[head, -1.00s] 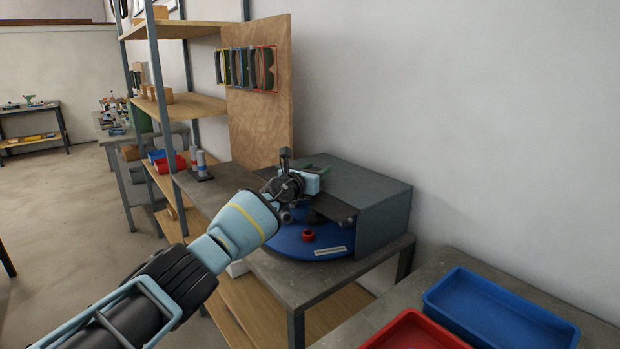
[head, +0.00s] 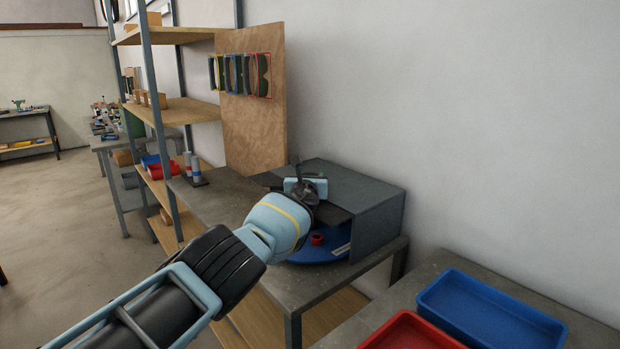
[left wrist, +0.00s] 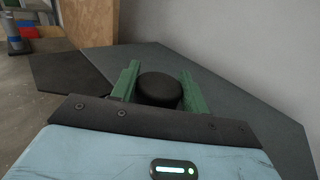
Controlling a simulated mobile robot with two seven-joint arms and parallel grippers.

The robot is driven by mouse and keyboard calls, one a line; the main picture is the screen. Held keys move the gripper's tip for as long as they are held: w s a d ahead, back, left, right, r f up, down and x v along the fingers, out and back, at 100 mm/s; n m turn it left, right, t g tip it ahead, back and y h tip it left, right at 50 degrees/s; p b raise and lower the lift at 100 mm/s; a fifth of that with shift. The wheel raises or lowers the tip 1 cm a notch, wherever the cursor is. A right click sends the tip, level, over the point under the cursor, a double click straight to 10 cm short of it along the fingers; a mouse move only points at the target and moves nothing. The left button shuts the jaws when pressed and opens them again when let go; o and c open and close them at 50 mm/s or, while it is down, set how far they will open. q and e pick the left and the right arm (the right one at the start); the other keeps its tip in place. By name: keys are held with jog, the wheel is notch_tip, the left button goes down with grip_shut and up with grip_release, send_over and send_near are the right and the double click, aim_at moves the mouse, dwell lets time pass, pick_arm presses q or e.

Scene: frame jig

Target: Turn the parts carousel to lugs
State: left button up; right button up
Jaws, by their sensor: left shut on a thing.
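The parts carousel is a blue round turntable (head: 318,255) partly under a grey housing (head: 372,205) on a grey bench. A red ring-shaped part (head: 317,239) and a white label (head: 341,250) show on its front; I cannot read the label. My left gripper (head: 306,188) is above the turntable at the housing's open front, and my arm hides much of the disc. In the left wrist view its green fingers (left wrist: 158,84) are shut on a round black knob (left wrist: 160,90). Parts under the housing are hidden. My right gripper is not in view.
A blue tray (head: 490,318) and a red tray (head: 412,335) stand on the near bench at the right. A shelf rack (head: 180,110) and a brown board (head: 252,130) are behind at the left. Grey and white cylinders (head: 192,168) stand beyond the carousel.

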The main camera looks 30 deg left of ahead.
pick_arm(q)
jog(key=shift+y, duration=0.3)
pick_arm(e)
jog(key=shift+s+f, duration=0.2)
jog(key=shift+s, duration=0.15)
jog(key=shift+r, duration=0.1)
pick_arm(q)
jog(key=o, duration=1.4)
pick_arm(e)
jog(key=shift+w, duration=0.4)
pick_arm(q)
jog(key=shift+s, duration=0.1)
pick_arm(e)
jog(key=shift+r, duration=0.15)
